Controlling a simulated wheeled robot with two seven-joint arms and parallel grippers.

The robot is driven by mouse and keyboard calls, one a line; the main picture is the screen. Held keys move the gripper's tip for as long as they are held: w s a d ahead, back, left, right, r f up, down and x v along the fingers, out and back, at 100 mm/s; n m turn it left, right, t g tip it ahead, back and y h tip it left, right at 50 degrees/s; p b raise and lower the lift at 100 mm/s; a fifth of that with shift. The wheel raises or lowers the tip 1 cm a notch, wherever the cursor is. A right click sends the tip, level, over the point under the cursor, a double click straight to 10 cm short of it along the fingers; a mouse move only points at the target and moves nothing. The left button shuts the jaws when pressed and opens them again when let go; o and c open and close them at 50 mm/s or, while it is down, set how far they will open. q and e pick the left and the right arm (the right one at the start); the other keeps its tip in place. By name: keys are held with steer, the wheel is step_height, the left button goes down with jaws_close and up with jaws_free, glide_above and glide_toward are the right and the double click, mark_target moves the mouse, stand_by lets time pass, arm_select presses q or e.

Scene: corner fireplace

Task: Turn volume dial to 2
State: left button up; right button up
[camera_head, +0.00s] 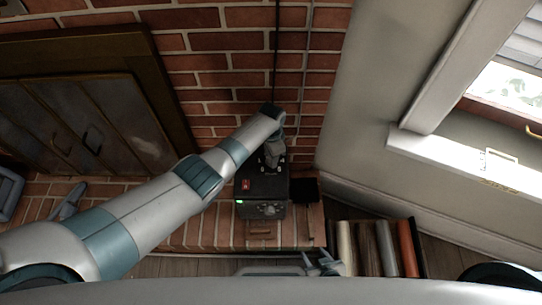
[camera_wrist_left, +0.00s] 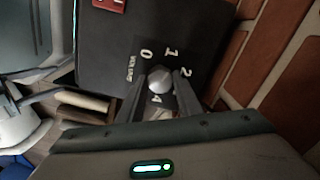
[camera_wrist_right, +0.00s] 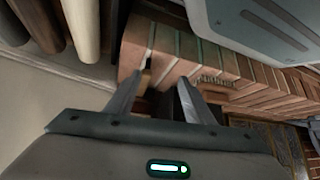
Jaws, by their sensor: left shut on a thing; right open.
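The black box (camera_head: 262,190) stands on the brick hearth below my left gripper (camera_head: 272,160). In the left wrist view, its top face (camera_wrist_left: 115,45) carries a light grey volume dial (camera_wrist_left: 159,80) with the printed marks 0, 1, 2 and 4 around it. My left gripper (camera_wrist_left: 161,92) is shut on the dial, one finger on each side. The fingers hide part of the scale, and I cannot tell which number the dial points at. My right gripper (camera_head: 326,263) is open and empty; its spread fingers show in the right wrist view (camera_wrist_right: 163,82).
The brick wall (camera_head: 230,60) rises behind the box, with dark cables (camera_head: 277,50) running down it. The metal fireplace doors (camera_head: 75,125) are at the left. A crate of logs (camera_head: 376,245) stands at the lower right, near my right gripper. A window sill (camera_head: 470,165) is at the right.

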arm_select(q)
steer(key=m, duration=0.2)
steer(key=shift+m, duration=3.1)
arm_select(e)
steer(key=shift+w+d, duration=0.4)
steer(key=shift+d, duration=0.05)
steer(key=shift+f, duration=0.1)
arm_select(q)
steer(key=o, duration=1)
steer(key=shift+o, duration=0.2)
arm_select(e)
steer(key=shift+s+a+f, duration=0.1)
steer(key=shift+s+f, duration=0.15)
steer(key=shift+s, duration=0.75)
steer(key=shift+w, duration=0.1)
